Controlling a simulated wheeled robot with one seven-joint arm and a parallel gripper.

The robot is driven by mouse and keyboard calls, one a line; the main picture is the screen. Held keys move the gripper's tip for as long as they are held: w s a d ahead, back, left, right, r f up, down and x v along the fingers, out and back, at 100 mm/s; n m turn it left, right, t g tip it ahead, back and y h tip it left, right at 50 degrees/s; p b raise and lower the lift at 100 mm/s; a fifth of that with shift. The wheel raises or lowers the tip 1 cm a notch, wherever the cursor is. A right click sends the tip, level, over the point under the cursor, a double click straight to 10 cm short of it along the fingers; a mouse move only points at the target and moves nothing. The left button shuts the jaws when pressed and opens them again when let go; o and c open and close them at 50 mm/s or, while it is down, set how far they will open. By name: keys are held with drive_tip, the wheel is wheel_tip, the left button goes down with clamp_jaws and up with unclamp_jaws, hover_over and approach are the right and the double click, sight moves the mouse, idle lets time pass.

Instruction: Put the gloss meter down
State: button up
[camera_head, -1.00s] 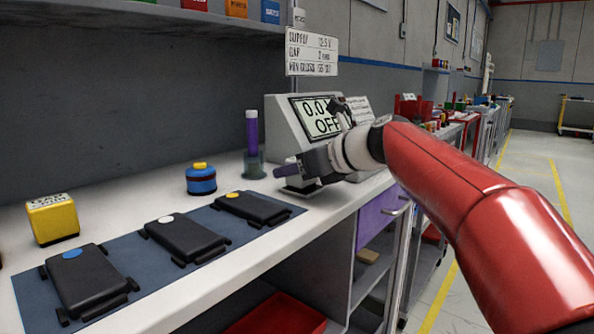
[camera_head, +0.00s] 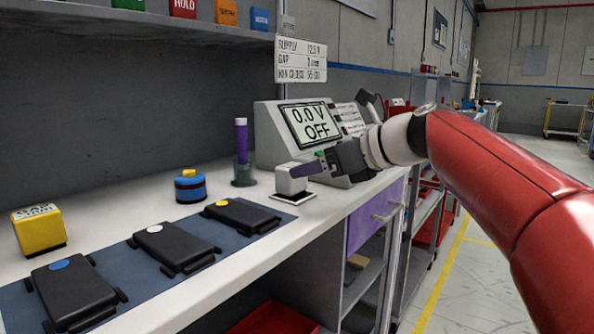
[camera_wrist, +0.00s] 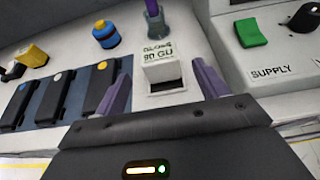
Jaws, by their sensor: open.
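The gloss meter (camera_head: 291,183) is a small white block, upright on a white plate with a dark edge (camera_head: 291,198) on the bench, left of the grey console. In the wrist view the gloss meter (camera_wrist: 165,72) shows its "GLOSS 90 GU" face and a square recess. My gripper (camera_head: 309,168) is at its right side. In the wrist view the purple fingers of my gripper (camera_wrist: 162,86) stand wide apart, one to each side of the meter, with visible gaps. The meter's underside is hidden.
A grey console (camera_head: 301,140) reads "0.0 V OFF" close behind my gripper. A purple stick in a glass holder (camera_head: 242,155), a blue pot (camera_head: 190,187) and a yellow block (camera_head: 39,229) stand leftward. Several black modules lie on a blue mat (camera_head: 125,262). The bench's front edge is near.

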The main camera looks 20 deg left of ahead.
drive_tip(key=shift+v, duration=1.85)
drive_tip(key=s+d+f+n+h, duration=0.6)
drive_tip(key=s+d+f+n, duration=0.5)
drive_tip(key=f, duration=0.3)
drive_tip(key=s+d+f+n+h, duration=0.6)
drive_tip(key=s+d+f+n, duration=0.5)
drive_tip(key=s+d+f, duration=0.2)
wheel_tip(320, 180, down, 3)
drive_tip(key=shift+r+n+p, duration=0.2)
drive_tip(key=shift+n+p, duration=0.1)
drive_tip(key=shift+p, duration=0.05)
